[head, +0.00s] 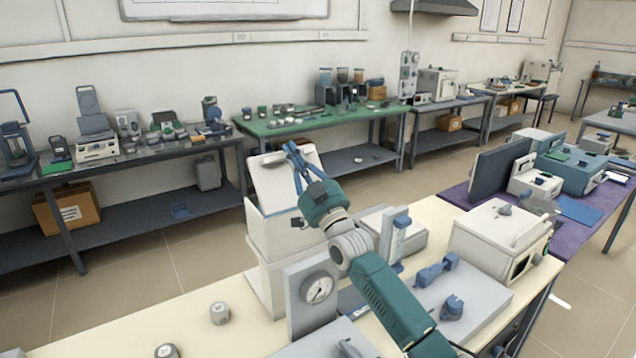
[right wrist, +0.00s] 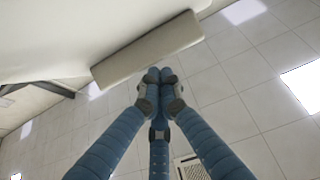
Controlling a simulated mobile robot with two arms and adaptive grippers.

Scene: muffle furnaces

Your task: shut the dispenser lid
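The dispenser (head: 267,221) is a tall white box standing on the cream bench. Its lid (head: 272,178) is a white panel, raised and tilted up at the top of the box. My right gripper (head: 296,154) has blue fingers and is in front of the lid in the head view, hiding part of it. In the right wrist view the fingertips (right wrist: 160,76) of my right gripper are together with nothing seen between them. A pale slab-like edge (right wrist: 150,50), likely the lid, lies just beyond them; I cannot tell whether they touch. My left gripper is not in view.
A grey dial unit (head: 318,289) stands close to the dispenser's front, beside my right arm. A white furnace (head: 500,238) and a grey tray (head: 485,293) are to the right. The cream bench (head: 190,305) has free room at left.

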